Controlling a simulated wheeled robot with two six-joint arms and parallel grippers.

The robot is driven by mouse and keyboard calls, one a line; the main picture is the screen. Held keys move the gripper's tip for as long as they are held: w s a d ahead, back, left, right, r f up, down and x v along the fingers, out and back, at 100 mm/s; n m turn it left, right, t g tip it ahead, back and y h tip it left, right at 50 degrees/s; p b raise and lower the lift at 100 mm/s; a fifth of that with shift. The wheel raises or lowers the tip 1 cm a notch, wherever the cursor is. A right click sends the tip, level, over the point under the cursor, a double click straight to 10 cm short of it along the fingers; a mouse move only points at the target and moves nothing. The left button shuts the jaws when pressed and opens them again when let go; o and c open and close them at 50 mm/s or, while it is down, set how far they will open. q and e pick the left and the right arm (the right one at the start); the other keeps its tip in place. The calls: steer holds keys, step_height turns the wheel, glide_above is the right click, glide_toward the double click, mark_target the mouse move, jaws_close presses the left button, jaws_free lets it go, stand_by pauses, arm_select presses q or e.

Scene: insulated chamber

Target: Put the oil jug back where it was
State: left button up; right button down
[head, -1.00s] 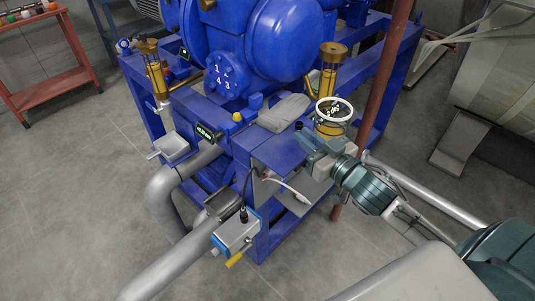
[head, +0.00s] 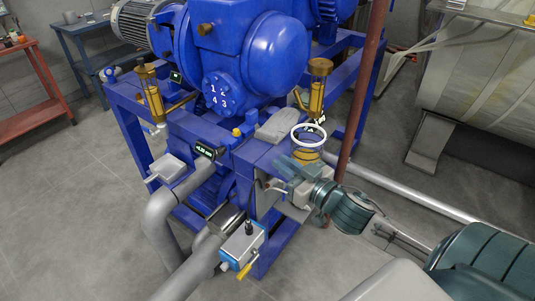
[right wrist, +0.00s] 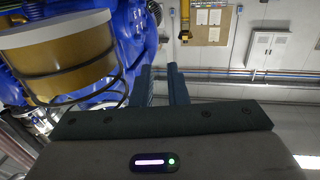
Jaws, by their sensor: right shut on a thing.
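The oil jug (head: 306,155) is amber with a white round rim and a dark wire frame around it. My right gripper (head: 288,165) is shut on it, apparently by the wire frame; the grip itself is hard to see. The jug is held in front of the right side of the blue machine's frame, rim upward. In the right wrist view the jug (right wrist: 62,62) fills the upper left, with its wire frame reaching toward the fingers (right wrist: 164,75), which stand close together. I cannot tell whether the jug touches anything below. My left gripper is not in view.
The blue machine (head: 265,55) stands close behind the jug, with brass cups (head: 318,85) and a grey pad (head: 278,127). A brown upright pipe (head: 360,90) is just right. A red bench (head: 28,90) stands far left.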

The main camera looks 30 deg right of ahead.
steer(key=w+f, duration=0.1)
steer(key=w, duration=0.2)
steer(key=w+f, duration=0.1)
steer(key=w, duration=0.3)
steer(key=w+d+f, duration=0.1)
steer(key=w, duration=0.2)
steer(key=shift+w+d+f, duration=0.1)
steer(key=shift+w+f, duration=0.15)
steer(key=shift+f, duration=0.05)
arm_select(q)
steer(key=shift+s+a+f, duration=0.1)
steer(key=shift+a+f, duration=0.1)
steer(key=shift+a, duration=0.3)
arm_select(e)
steer(key=shift+f, duration=0.35)
arm_select(q)
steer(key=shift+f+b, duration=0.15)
steer(key=shift+b, duration=0.2)
arm_select(e)
steer(key=shift+f, duration=0.15)
steer(key=c, duration=1.4)
jaws_free()
steer(key=shift+c, duration=0.2)
